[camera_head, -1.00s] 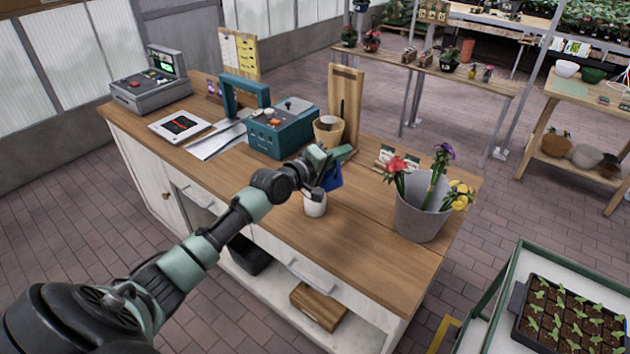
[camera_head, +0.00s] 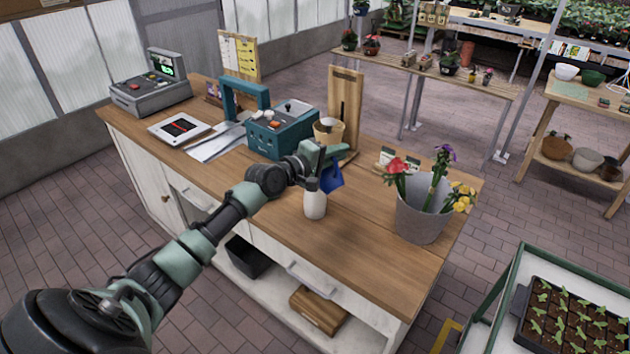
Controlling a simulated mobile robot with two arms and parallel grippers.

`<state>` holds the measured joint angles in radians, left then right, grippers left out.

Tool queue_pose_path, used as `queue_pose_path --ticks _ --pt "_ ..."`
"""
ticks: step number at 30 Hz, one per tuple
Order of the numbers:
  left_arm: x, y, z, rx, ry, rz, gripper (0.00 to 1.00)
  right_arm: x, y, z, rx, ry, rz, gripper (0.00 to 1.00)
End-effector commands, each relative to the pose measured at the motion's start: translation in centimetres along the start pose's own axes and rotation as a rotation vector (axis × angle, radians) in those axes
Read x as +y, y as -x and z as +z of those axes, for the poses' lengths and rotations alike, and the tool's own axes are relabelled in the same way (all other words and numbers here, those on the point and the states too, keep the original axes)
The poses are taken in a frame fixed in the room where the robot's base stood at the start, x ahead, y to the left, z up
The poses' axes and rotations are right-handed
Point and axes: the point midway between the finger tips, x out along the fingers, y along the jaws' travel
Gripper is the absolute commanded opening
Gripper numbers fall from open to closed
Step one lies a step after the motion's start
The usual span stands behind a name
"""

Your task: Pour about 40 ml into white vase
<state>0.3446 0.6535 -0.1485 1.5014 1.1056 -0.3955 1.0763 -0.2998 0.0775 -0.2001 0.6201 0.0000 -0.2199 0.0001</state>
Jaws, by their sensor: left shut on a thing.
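The white vase (camera_head: 315,204) stands upright on the wooden counter, left of the grey flower bucket. My left gripper (camera_head: 318,168) is just above and behind the vase and is shut on a blue container (camera_head: 331,178). The blue container looks tilted over the vase's top. The gripper's fingers and part of the container are hidden behind the wrist, and I cannot tell whether liquid is flowing. My right gripper is not in view.
A grey bucket with flowers (camera_head: 422,221) stands at the counter's right. A teal machine (camera_head: 281,131), a tan pot (camera_head: 328,130) and an upright wooden board (camera_head: 346,100) stand behind the gripper. The front of the counter (camera_head: 370,262) is clear.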

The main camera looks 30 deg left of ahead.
Motion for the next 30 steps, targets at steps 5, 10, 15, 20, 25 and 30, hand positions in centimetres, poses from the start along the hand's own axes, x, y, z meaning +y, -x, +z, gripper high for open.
queue_pose_path --ticks 5,10,15,20,25,30 --pt "0.4 0.0 -0.3 -0.005 0.034 -0.001 0.00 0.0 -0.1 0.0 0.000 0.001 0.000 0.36" --pt "0.4 0.1 -0.1 -0.008 0.041 -0.001 0.00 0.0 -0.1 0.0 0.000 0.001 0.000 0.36" --pt "0.3 0.2 0.1 -0.007 0.039 -0.001 0.00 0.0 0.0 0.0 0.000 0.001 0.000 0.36" --pt "0.4 0.4 0.4 -0.007 0.040 0.000 0.00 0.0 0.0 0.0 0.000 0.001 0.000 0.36" --pt "0.4 0.5 0.7 -0.008 0.043 -0.001 0.00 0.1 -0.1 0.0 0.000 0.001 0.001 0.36" --pt "0.5 0.6 0.8 -0.010 0.057 -0.003 0.00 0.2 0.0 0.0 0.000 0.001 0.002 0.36"
